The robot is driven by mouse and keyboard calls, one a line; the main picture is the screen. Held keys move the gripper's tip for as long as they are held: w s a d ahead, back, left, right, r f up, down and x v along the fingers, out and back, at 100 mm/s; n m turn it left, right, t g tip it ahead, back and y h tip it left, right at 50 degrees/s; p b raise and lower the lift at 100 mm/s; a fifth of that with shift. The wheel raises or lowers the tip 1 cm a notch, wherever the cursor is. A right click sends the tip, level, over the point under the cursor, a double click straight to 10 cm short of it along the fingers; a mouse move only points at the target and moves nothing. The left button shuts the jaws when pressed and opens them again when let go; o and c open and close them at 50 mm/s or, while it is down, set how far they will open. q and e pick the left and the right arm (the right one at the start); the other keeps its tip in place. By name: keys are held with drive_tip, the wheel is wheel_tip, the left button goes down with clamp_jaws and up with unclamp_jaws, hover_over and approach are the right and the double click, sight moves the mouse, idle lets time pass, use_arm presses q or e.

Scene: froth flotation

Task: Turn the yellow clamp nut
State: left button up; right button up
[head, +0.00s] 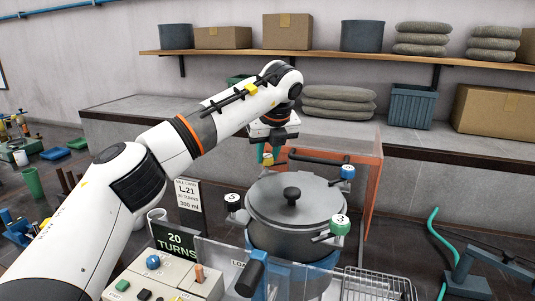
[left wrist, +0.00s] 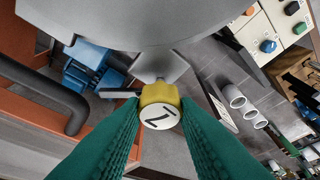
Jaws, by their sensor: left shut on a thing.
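The yellow clamp nut (head: 267,160) sits at the far rim of the grey lidded vessel (head: 290,240). In the left wrist view the yellow clamp nut (left wrist: 160,96) shows a white cap with a dark mark. The lid (head: 297,197) carries a black knob. A blue nut (head: 347,172), a green nut (head: 340,226) and a black nut (head: 233,202) stand around the rim. My right gripper is out of view.
A control box (head: 175,275) with a "20 TURNS" display stands at front left. A clear panel and an orange-edged frame (head: 372,185) stand close to the vessel. A wire basket (head: 378,284) is at front right. Shelves with boxes and sacks line the wall.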

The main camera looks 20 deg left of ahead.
use_arm(q)
drive_tip(key=shift+r, duration=0.1)
idle(0.3)
drive_tip(key=o, duration=1)
drive_tip(key=shift+s+d+r+b, duration=0.15)
drive_tip(key=shift+r+b, duration=0.15)
drive_tip(key=shift+r, duration=0.1)
drive_tip(key=b+v, duration=0.1)
drive_tip(key=v, duration=1)
